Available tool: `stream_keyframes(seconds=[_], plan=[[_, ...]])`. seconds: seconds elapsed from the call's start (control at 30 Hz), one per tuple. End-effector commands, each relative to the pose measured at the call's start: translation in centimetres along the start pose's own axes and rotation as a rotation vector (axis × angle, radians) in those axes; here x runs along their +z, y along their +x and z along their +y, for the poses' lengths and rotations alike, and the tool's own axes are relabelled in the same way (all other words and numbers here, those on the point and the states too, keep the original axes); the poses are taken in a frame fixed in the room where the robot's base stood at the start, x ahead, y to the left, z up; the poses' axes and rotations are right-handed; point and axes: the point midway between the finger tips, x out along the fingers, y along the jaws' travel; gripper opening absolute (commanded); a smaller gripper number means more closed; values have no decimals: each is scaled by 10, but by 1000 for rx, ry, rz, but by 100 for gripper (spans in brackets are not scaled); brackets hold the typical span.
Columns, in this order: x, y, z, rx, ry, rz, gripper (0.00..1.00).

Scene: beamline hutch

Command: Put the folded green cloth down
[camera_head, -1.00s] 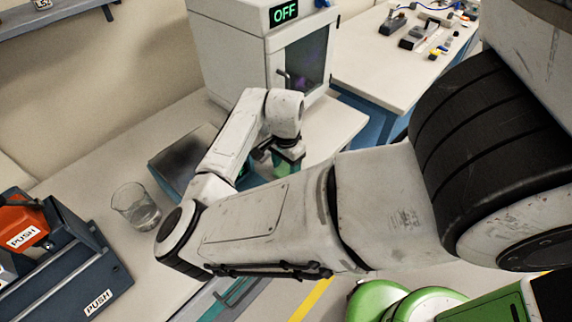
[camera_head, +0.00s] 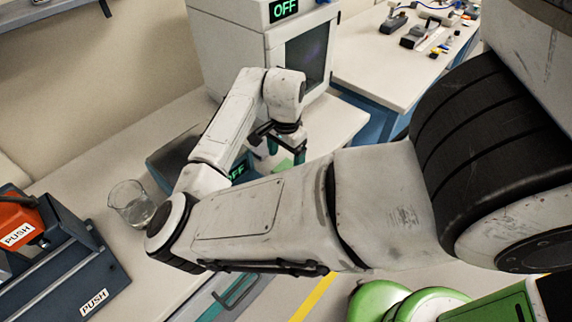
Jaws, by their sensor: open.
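The folded green cloth (camera_head: 284,165) lies on the white bench top below my gripper, and only a small part of it shows past my arm. My gripper (camera_head: 279,150) is open above the cloth, its dark fingers spread apart. The cloth appears to be out of the fingers. My forearm hides the near part of the cloth and the bench around it.
A white cabinet (camera_head: 240,50) marked OFF stands behind my gripper. A dark box (camera_head: 172,158) with a green OFF display is left of the gripper. A glass beaker (camera_head: 131,203) and a blue-grey PUSH device (camera_head: 75,262) stand farther left. Bench (camera_head: 345,118) to the right is clear.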

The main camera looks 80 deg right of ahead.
Motion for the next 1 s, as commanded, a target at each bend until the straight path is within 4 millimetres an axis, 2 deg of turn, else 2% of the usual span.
stream_keyframes(seconds=[0.2,0.4,1.0], plan=[[0,-41,0,-3,2,1,83],[1,-62,0,-1,-1,-1,83],[1,-67,0,0,-1,0,83]])
